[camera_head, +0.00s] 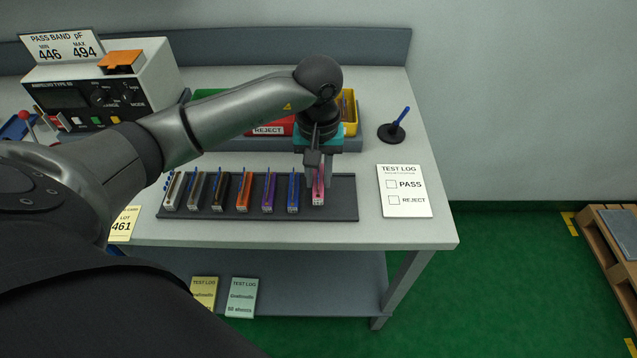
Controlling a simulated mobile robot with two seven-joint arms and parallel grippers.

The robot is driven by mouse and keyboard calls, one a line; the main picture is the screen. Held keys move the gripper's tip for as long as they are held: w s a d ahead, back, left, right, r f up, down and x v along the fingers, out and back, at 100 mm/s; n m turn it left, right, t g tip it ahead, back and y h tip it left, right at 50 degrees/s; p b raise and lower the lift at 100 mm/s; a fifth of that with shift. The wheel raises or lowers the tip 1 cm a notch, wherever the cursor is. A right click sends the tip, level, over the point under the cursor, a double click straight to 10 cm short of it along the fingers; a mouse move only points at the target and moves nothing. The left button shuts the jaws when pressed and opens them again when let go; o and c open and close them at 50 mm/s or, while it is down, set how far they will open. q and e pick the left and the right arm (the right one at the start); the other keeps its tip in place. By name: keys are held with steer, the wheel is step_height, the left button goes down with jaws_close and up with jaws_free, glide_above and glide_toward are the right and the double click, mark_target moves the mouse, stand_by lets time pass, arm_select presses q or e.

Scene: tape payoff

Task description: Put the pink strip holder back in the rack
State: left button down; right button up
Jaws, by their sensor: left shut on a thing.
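The pink strip holder (318,190) is at the right end of the row of holders on the dark rack (345,198). My left gripper (318,172) comes down from above and is shut on it. The holder looks upright and in line with the others; I cannot tell if its base is seated on the rack. Several other holders fill the row to its left, among them a blue one (293,194), a purple one (269,193) and an orange one (245,191). My right gripper is not in view.
A red reject bin (268,130) and a yellow bin (350,115) stand behind my left gripper. A test log card (405,191) and a pen stand (391,132) are to the right. A meter (100,92) stands at the back left. The table's right front corner is clear.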

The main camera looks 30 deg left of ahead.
arm_select(q)
steer(key=shift+f, duration=1.3)
steer(key=shift+f, duration=0.15)
steer(key=c, duration=0.7)
jaws_free()
steer(key=shift+r, duration=0.2)
step_height(320, 180, up, 12)
